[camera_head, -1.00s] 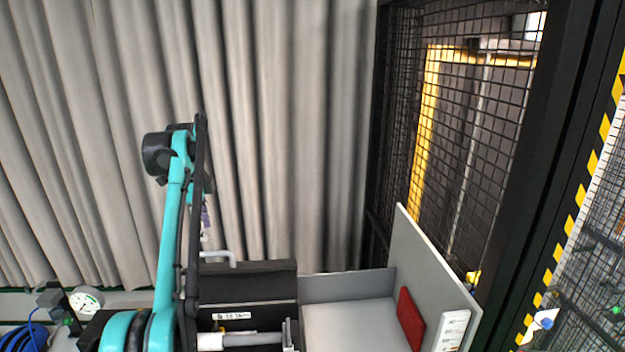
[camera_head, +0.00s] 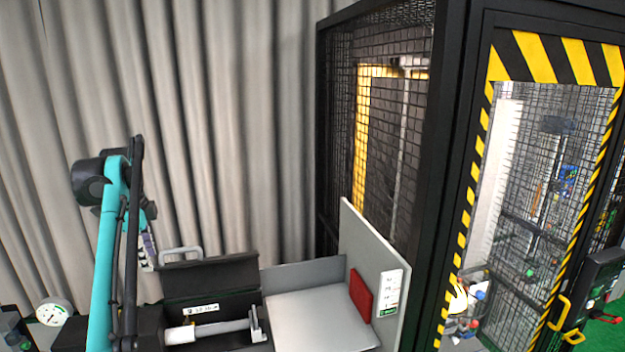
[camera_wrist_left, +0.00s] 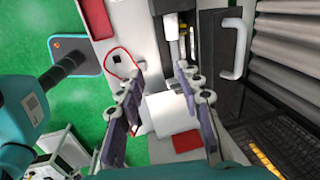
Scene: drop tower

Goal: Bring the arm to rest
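My left arm (camera_head: 105,255) is teal and black and stands raised at the left of the head view, its elbow up and to the left. My left gripper (camera_head: 147,246) hangs beside it, partly hidden by the arm, above and left of the open black case. In the left wrist view the two purple-padded fingers of the left gripper (camera_wrist_left: 160,112) are spread wide with nothing held between them. Below the gap lie the grey tray and its red block. My right gripper is in neither view.
The black case (camera_head: 208,280) with a light handle holds a grey cylinder. Beside it stand a grey tray (camera_head: 310,318) with a tall side panel and a red block (camera_head: 360,295). A dial gauge (camera_head: 53,312) is at left. A black mesh tower with a yellow-black striped door frame (camera_head: 466,215) fills the right.

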